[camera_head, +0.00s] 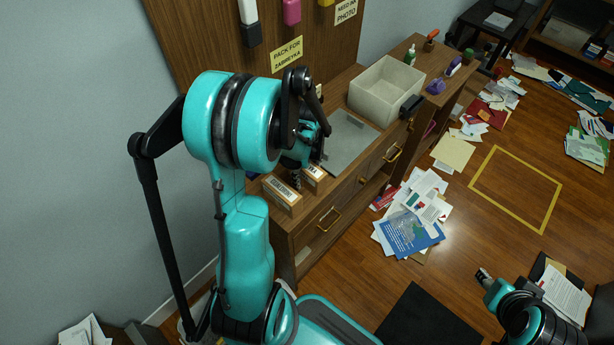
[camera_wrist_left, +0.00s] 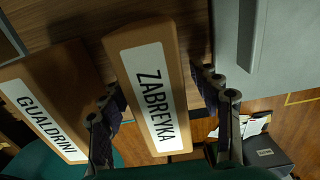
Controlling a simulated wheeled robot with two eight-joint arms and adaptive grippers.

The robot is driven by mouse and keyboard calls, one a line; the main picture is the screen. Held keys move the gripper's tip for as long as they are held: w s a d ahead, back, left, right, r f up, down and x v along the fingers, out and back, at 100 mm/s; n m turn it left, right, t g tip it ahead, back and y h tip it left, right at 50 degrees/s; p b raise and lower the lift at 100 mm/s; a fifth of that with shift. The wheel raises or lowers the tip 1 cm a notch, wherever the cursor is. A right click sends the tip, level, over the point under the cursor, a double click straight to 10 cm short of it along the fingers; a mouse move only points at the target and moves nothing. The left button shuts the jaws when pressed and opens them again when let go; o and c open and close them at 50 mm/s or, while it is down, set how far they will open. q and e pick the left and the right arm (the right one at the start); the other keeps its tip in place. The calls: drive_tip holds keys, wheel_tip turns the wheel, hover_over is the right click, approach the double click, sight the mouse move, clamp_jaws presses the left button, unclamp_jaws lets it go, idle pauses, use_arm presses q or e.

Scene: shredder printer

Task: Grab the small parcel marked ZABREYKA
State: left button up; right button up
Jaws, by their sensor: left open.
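The ZABREYKA parcel (camera_wrist_left: 152,92) is a small brown box with a white label on top. In the left wrist view it lies between the two fingers of my left gripper (camera_wrist_left: 158,88), which is open with a finger on either side of it. I cannot tell whether they touch it. In the head view the parcel (camera_head: 315,171) is partly hidden behind my left gripper (camera_head: 298,178). A similar parcel marked GUALDRINI (camera_wrist_left: 45,110) lies beside it, close to the left finger. My right gripper (camera_head: 484,276) is at the lower right, away from the cabinet, too small to judge.
The parcels rest on a wooden cabinet (camera_head: 335,200) with drawers. A grey flat plate (camera_head: 350,142) and a pale open bin (camera_head: 385,88) are farther along its top. A wooden back panel (camera_head: 205,35) stands behind. Papers (camera_head: 410,230) litter the floor.

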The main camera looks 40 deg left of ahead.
use_arm(q)
drive_tip(key=c, duration=1.4)
drive_tip(key=shift+o, duration=0.2)
